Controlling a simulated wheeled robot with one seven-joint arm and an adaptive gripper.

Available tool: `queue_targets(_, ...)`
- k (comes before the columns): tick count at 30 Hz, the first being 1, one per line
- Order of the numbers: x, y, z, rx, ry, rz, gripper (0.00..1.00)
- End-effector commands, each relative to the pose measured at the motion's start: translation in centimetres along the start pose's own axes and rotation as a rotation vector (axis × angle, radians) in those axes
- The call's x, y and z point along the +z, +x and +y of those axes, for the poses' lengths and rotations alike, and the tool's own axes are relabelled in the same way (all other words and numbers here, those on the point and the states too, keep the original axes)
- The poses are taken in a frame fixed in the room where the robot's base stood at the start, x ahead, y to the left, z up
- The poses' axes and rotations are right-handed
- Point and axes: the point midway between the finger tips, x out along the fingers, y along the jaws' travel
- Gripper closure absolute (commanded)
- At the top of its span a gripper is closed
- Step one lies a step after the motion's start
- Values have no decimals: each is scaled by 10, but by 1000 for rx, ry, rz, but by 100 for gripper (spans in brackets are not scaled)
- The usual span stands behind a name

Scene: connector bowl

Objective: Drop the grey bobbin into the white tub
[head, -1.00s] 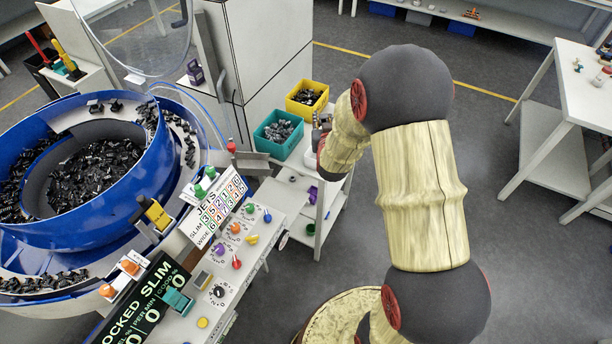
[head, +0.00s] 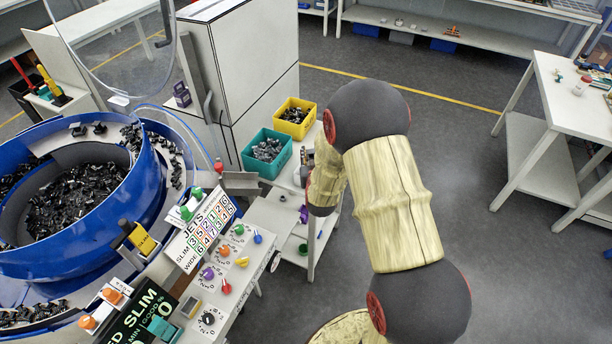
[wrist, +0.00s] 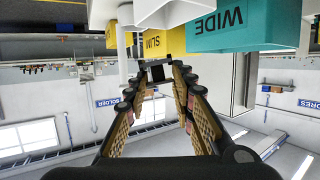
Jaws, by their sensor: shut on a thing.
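My gripper (wrist: 158,76) shows in the wrist view with its two fingers closed on a small dark grey piece, which I take as the grey bobbin (wrist: 157,73). The piece is held at the fingertips, clear of any surface that I can see. In the head view my arm hides the gripper and the bobbin, beside the white stand right of the bins. A white block-like shape (wrist: 168,12) is at the top of the wrist view, beyond the fingertips. I cannot tell whether it is the white tub. No tub shows clearly in the head view.
A teal bin (head: 267,153) marked WIDE in the wrist view (wrist: 235,34) and a yellow bin (head: 294,118) marked SLIM hold parts. A blue bowl feeder (head: 80,200) and control panel (head: 225,270) stand left. A white table (head: 560,105) is at right, with open floor between.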

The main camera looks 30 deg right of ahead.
Motion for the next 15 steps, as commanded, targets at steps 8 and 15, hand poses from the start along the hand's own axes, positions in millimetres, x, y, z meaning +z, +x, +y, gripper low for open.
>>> queue_targets(8,-1,0,0,0,0,1,70)
queue_targets(15,-1,0,0,0,0,1,56)
